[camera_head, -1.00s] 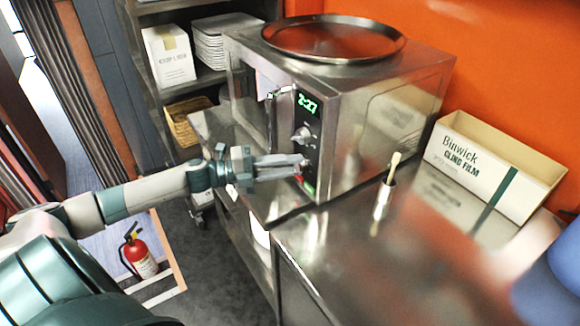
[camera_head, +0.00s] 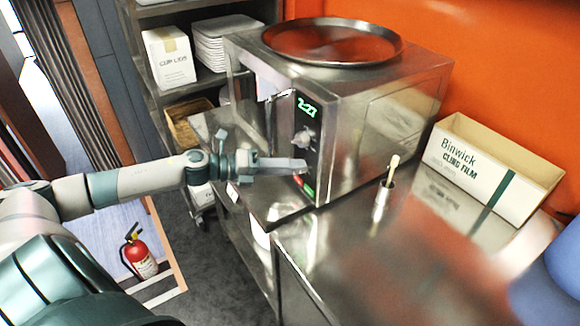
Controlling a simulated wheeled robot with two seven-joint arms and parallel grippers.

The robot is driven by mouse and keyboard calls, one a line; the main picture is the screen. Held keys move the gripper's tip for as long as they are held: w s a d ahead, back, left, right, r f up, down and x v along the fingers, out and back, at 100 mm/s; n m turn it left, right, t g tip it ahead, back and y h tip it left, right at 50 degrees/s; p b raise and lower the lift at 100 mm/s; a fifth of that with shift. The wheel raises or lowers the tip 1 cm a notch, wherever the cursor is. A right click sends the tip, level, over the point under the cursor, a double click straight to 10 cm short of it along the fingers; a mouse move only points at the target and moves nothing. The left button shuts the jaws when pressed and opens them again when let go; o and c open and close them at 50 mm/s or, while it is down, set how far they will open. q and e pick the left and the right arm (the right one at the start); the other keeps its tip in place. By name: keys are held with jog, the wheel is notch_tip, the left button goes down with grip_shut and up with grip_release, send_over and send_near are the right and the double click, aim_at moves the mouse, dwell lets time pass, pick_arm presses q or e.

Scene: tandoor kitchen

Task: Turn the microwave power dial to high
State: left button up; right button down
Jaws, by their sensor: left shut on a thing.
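The steel microwave (camera_head: 350,115) stands on the steel counter. Its front panel has a green lit display (camera_head: 306,107) with a round dial (camera_head: 304,138) below it, in plain view. My left gripper (camera_head: 298,166) reaches in from the left, level with the panel just below that dial. Its fingers are shut on a small part of the panel, seemingly a lower dial, which they hide. I cannot read any dial setting. Red and green buttons (camera_head: 306,187) show just below the fingers. My right gripper is not in view.
A round steel tray (camera_head: 333,60) lies on the microwave. A cling film box (camera_head: 487,172) and a small metal cup with a wooden-handled tool (camera_head: 381,205) stand to the right on the counter (camera_head: 350,255). A blurred shape fills the lower right. A fire extinguisher (camera_head: 139,252) stands on the floor.

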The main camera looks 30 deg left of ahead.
pick_arm(q)
jog(key=shift+f, duration=0.1)
jog(key=o, duration=1)
jog(key=shift+o, duration=0.2)
jog(key=shift+s+a, duration=0.1)
jog(key=b+v, duration=0.1)
jog(key=v, duration=1.6)
dwell(0.5)
